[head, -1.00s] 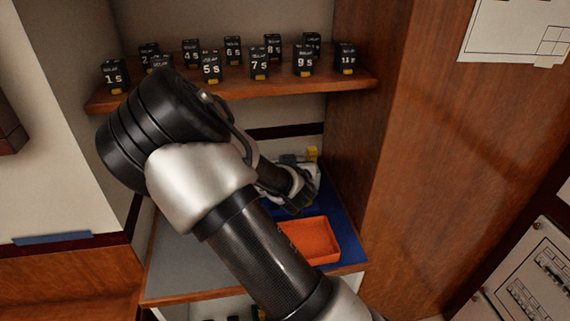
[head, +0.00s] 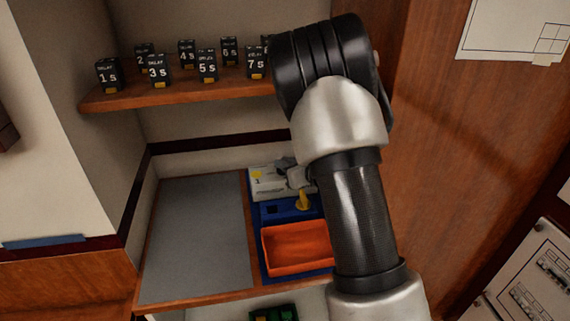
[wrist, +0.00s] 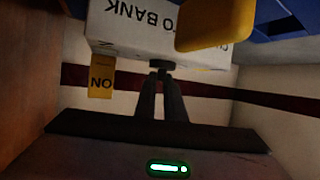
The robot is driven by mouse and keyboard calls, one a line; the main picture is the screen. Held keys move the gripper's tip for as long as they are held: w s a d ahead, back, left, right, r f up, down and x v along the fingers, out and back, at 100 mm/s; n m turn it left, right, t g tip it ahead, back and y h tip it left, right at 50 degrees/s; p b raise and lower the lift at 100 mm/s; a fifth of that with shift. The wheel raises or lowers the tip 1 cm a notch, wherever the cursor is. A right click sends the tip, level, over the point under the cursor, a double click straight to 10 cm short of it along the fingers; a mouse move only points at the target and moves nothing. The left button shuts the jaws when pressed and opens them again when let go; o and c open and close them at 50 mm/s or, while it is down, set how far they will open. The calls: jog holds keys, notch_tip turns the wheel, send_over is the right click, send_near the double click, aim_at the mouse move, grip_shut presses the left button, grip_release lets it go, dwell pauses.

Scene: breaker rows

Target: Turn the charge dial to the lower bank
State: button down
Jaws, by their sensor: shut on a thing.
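A white box (head: 266,186) stands at the back of the blue board, with a small yellow patch on its face. The wrist view shows this box (wrist: 125,28) upside down, with "TO BANK" lettering. My gripper (wrist: 161,74) is shut on a small dark knob (wrist: 163,65) at the box's edge, which looks like the charge dial. The fingers and knob overlap, so the dial's pointer and setting cannot be read. In the head view my gripper (head: 295,176) is at the box's right side, partly hidden by my arm.
A yellow "ON" tag (wrist: 101,78) is beside the box. A yellow piece (head: 304,199) stands on the blue board (head: 272,210). An orange tray (head: 290,268) is in front. Black numbered delay blocks (head: 158,72) line the shelf above (head: 180,92). The grey surface (head: 195,240) at left is clear.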

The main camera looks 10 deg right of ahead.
jog(key=c, duration=1.8)
grip_release()
jog(key=shift+c, duration=0.2)
jog(key=p+v, duration=0.1)
jog(key=v, duration=1.6)
jog(key=shift+p, duration=0.35)
jog(key=shift+s+d, duration=0.15)
jog(key=shift+s, duration=0.05)
